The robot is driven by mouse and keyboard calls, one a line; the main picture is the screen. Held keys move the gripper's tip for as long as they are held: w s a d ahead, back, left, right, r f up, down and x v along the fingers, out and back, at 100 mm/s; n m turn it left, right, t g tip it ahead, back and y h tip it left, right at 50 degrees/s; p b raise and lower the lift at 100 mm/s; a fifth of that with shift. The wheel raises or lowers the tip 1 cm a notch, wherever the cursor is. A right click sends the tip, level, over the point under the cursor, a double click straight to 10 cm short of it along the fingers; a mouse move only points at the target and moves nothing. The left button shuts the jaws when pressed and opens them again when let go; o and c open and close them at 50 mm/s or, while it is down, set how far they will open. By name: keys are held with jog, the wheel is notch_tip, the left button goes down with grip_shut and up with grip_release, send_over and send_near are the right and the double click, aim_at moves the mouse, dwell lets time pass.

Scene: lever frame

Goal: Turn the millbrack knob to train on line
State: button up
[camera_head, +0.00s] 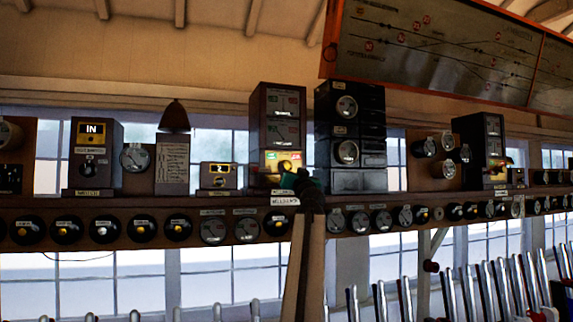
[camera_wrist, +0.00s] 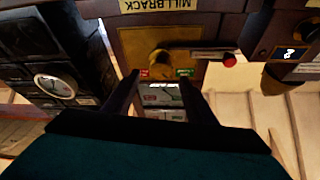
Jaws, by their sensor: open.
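The millbrack instrument is a tall brown wooden case (camera_head: 259,125) on the shelf, with two dark dial faces and a lit yellow panel low on its front. The brass millbrack knob (camera_wrist: 158,62) shows in the wrist view, with a small red label and a small green label beside it. The MILLBRACK plate (camera_wrist: 170,4) appears upside down there. My gripper (camera_wrist: 159,77) is open, its two dark fingers on either side of the knob's area, apart from it as far as I can tell. In the head view my dark green gripper (camera_head: 303,182) partly covers the lower case.
A black instrument stack (camera_head: 358,140) stands close to the right of the case. A small box (camera_head: 218,176) stands to its left. A red button (camera_wrist: 229,60) is near the knob. Round dials line the shelf (camera_head: 130,203); levers (camera_head: 470,292) stand below right.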

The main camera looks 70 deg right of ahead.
aim_at(288, 165)
jog(key=shift+p+x, duration=0.9)
jog(key=shift+x, duration=2.05)
jog(key=shift+c, duration=0.4)
jog(key=shift+a, duration=0.1)
jog(key=c, duration=0.8)
